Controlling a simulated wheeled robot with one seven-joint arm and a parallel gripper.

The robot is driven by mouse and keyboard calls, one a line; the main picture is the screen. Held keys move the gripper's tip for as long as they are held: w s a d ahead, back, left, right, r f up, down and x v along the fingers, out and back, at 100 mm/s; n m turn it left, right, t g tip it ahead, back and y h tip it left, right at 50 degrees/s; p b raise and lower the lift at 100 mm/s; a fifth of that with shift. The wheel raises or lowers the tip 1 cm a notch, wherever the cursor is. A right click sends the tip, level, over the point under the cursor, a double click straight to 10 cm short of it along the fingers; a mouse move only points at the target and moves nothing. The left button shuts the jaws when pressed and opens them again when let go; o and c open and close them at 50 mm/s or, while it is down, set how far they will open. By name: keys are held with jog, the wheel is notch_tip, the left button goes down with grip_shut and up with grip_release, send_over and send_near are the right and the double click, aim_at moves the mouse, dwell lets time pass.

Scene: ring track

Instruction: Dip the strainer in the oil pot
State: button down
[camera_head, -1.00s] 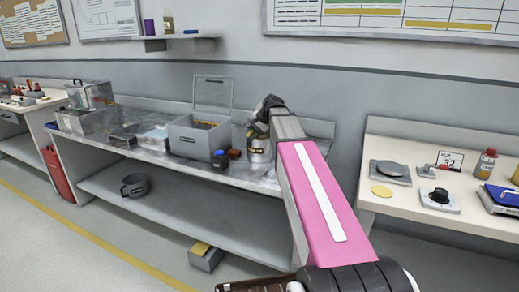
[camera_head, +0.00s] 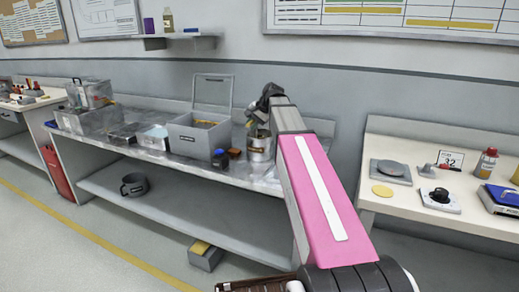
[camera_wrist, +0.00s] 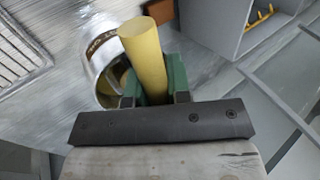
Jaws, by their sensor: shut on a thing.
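The oil pot (camera_head: 260,145) is a shiny metal can with a label. It stands near the front edge of the grey bench, and in the wrist view the pot (camera_wrist: 103,62) is just beyond the fingers. My gripper (camera_head: 262,112) is above and close to the pot, partly hidden by my arm. In the wrist view my gripper (camera_wrist: 155,86) has green finger pads shut on a thick yellow handle (camera_wrist: 145,55), which I take to be the strainer's. The handle overlaps the pot in that view. The strainer's bowl is hidden, so I cannot tell whether it is inside the pot.
A grey box (camera_head: 190,143) with its lid raised stands left of the pot. A dark mug (camera_head: 134,187) is on the lower shelf. A wire grid (camera_wrist: 18,55) shows in the wrist view. The right-hand table (camera_head: 385,211) holds small items.

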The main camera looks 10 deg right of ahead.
notch_tip(320, 180, up, 7)
dwell(1.0)
dwell(1.3)
notch_tip(320, 180, up, 4)
jog(key=shift+f, duration=0.1)
dwell(0.4)
dwell(0.5)
